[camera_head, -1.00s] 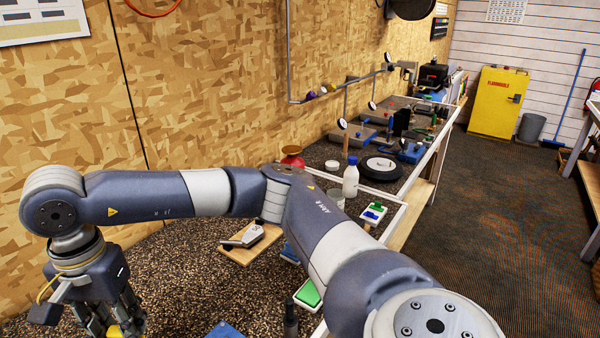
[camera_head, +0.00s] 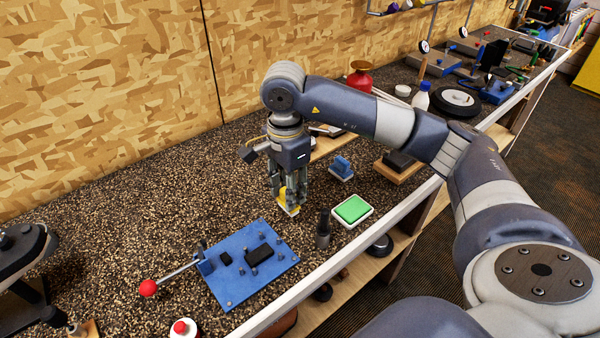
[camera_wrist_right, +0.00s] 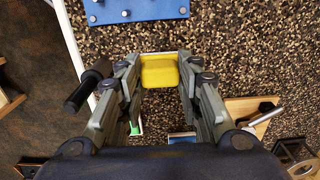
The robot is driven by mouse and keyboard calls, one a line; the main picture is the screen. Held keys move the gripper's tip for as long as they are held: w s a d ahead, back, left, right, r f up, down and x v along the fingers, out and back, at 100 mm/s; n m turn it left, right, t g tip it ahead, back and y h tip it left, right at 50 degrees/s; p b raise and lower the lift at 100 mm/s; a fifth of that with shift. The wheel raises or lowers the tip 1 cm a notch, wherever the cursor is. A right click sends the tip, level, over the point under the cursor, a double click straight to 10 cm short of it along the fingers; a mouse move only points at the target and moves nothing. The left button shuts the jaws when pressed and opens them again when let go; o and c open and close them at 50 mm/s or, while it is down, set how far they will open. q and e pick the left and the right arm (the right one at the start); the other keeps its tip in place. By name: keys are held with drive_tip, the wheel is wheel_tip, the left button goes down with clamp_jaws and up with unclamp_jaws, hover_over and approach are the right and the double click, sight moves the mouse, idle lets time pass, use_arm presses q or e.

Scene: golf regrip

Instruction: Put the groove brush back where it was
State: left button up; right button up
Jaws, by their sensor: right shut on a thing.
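My right gripper (camera_head: 289,204) points down over the bench, with its fingers on both sides of a yellow block-shaped thing with a pale lower edge, which I take as the groove brush (camera_head: 293,210). In the right wrist view the yellow brush (camera_wrist_right: 160,71) sits between the two fingertips (camera_wrist_right: 160,78). It is low, close to the bench top; I cannot tell whether it touches. The fingers hide most of it in the head view. My left gripper is not in view.
A blue fixture plate (camera_head: 225,286) with a red-knobbed lever lies in front left of the gripper. A black upright tool (camera_head: 323,230), a green pad (camera_head: 352,208) and a blue block on a white base (camera_head: 341,168) are to the right. Speckled bench top (camera_head: 130,210) is clear on the left.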

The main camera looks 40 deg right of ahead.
drive_tip(key=w+d+f+p, duration=0.1)
drive_tip(key=d, duration=0.1)
drive_tip(key=w+d+f+p, duration=0.1)
drive_tip(key=w+d, duration=0.1)
drive_tip(key=w+d+f+p, duration=0.1)
drive_tip(key=w+d, duration=0.1)
drive_tip(key=shift+f+p, duration=0.2)
drive_tip(key=shift+p, duration=0.2)
drive_tip(key=shift+f, duration=0.5)
drive_tip(key=shift+f, duration=0.15)
drive_tip(key=o, duration=1)
drive_tip(key=shift+o, duration=0.2)
